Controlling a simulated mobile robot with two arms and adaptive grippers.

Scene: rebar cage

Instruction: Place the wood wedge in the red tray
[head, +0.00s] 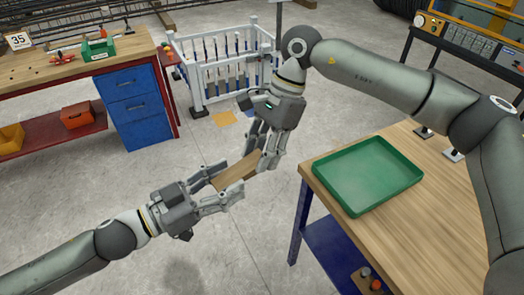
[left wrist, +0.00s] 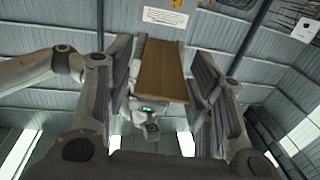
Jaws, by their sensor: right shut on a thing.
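The wood wedge (head: 236,173) is a light brown block held in the air between my two grippers, over the floor left of the right table. My right gripper (head: 262,153) comes from above and is shut on its right end. My left gripper (head: 229,180) is open, with its fingers on either side of the wedge's left end. In the left wrist view the wedge (left wrist: 161,70) lies between the left fingers, with narrow gaps beside it. A green tray (head: 368,174) lies empty on the right table. I see no red tray.
The right table (head: 440,232) has a wooden top and blue legs. A workbench (head: 70,72) with blue drawers and a green toolbox (head: 98,49) stands at the left. A white rack (head: 222,62) stands behind my grippers. Open concrete floor lies between the tables.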

